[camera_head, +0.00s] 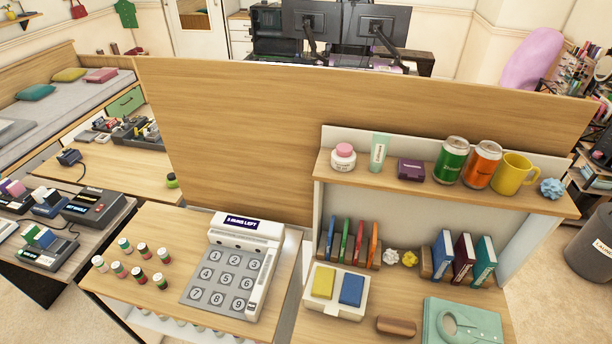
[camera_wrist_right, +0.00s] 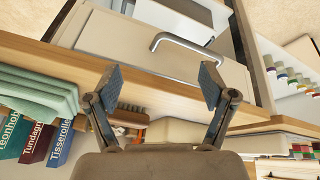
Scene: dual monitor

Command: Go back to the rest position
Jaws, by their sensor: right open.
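My right gripper (camera_wrist_right: 161,84) shows in the right wrist view, with its two fingers spread apart and nothing between them. Beyond the fingers is a pale drawer front with a metal handle (camera_wrist_right: 178,40), apart from the fingertips as far as I can tell. A wooden shelf edge (camera_wrist_right: 60,58) runs behind the fingers. Neither of my grippers shows in the head view, and my left gripper is in no view.
In the head view, a keypad device (camera_head: 238,266) and several small bottles (camera_head: 137,273) stand on the wooden desk. On the right, a shelf (camera_head: 400,183) bears cans and a yellow mug (camera_head: 512,175).

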